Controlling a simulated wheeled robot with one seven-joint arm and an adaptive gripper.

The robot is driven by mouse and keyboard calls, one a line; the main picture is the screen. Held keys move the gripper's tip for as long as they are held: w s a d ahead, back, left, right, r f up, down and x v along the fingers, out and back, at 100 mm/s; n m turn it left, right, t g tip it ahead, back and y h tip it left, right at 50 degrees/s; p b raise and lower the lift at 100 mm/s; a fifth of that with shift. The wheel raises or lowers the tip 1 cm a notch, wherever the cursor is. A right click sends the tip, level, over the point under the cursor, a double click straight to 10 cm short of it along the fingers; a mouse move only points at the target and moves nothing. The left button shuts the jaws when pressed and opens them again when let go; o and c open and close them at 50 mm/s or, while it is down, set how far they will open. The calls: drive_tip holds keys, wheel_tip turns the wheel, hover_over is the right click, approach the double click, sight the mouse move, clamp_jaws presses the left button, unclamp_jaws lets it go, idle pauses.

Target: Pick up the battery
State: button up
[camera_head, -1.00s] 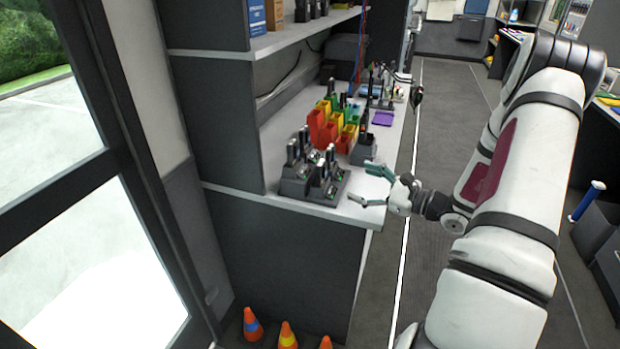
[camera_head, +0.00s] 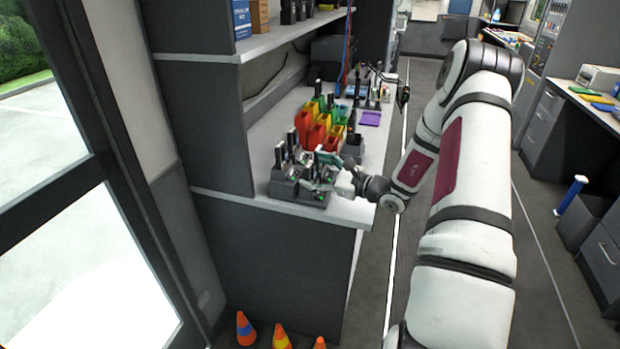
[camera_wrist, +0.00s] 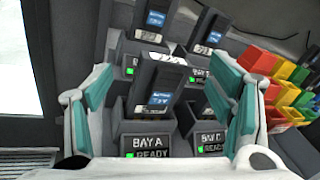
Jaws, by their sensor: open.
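Several dark batteries with blue labels stand upright in a dark charger dock (camera_head: 283,188) on the counter. In the wrist view the nearest battery (camera_wrist: 157,92) stands in the bay marked "BAY A READY" (camera_wrist: 147,146), between the two fingers. Two more batteries, one at the back (camera_wrist: 153,20) and one at the back right (camera_wrist: 212,33), stand in the bays behind. My gripper (camera_wrist: 165,105) is open, its green-padded fingers either side of the nearest battery, with visible gaps. In the head view my gripper (camera_head: 328,172) is at the dock's right side and hides part of it.
A shelf (camera_head: 270,40) overhangs the counter's left side. Orange cones (camera_head: 281,338) stand on the floor below. The aisle on the right is clear.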

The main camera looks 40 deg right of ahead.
drive_tip(key=shift+x, duration=0.95)
clamp_jaws()
wheel_tip(320, 180, up, 10)
